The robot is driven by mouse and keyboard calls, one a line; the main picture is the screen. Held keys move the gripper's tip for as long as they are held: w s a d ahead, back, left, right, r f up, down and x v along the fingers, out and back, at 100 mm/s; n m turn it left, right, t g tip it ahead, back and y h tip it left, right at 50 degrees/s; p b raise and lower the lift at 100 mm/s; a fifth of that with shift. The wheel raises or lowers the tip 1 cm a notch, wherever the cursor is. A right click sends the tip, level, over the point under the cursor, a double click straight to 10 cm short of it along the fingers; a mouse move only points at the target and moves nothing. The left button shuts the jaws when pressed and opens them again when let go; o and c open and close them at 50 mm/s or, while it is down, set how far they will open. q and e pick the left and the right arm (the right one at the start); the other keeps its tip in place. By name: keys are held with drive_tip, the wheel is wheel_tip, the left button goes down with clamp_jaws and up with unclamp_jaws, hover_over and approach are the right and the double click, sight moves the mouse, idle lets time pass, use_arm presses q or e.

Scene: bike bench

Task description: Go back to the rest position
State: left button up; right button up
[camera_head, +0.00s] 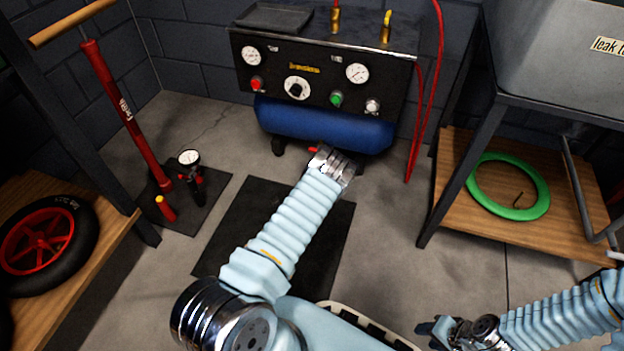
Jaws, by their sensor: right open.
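My right gripper (430,330) is low at the right of centre, at the end of the pale blue arm that comes in from the right edge. Its dark fingers are small in the view; it is open, with nothing seen between them. My left arm reaches up from the bottom, over the dark floor mat (235,225), to a metal joint just in front of the blue air tank (325,126). My left gripper does not show beyond that joint.
A compressor panel (320,70) with gauges stands at the back. A red floor pump (125,115) and a wheel (45,245) on a wooden shelf are at left. A green tyre (540,200) lies on a low shelf (455,205) at right. Grey floor (390,245) is clear between.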

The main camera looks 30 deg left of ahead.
use_arm(q)
drive_tip(key=shift+s+d, duration=0.1)
drive_tip(key=shift+s, duration=0.3)
drive_tip(key=shift+r, duration=0.15)
